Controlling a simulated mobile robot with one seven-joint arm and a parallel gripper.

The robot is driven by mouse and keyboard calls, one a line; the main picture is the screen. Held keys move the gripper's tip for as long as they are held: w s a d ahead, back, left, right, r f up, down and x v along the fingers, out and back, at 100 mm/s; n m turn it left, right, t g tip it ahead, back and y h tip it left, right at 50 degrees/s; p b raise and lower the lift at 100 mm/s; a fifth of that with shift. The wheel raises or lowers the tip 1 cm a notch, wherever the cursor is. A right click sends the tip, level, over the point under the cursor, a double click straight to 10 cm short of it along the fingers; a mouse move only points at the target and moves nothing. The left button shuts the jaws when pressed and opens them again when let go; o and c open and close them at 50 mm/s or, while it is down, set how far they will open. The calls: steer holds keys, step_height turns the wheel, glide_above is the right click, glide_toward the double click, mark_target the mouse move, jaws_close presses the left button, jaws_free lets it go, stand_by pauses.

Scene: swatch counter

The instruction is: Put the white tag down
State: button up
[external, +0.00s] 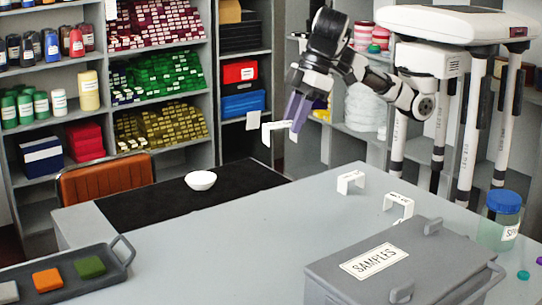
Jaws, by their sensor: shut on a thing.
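The white tag (276,126) is a small bent bracket shape held in the air at the tips of my gripper (295,122). My gripper has purple fingers pointing down and is shut on the tag. It hangs above the far part of the counter, near the far edge of a black mat (150,205). Two similar white bent tags stand on the grey counter (270,240): one (350,180) right of the mat, and one (399,203) with dark marks nearer the samples box.
A grey lidded SAMPLES box (400,262) fills the front right. A blue-lidded jar (500,222) stands at right. A dark tray (62,272) with colored swatches is at front left. The middle counter is clear.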

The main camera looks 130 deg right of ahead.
steer(key=s+a+r+n+y, duration=0.1)
steer(key=a+r+n, duration=0.1)
steer(key=a, duration=0.4)
steer(key=shift+n, duration=0.3)
steer(key=shift+s+f+p, duration=0.15)
steer(key=shift+f+p, duration=0.8)
steer(key=shift+f, duration=8.95)
steer(key=shift+f, duration=0.15)
steer(key=o, duration=0.9)
steer(key=shift+o, duration=0.2)
steer(key=b+v, duration=0.2)
steer(key=v, duration=1)
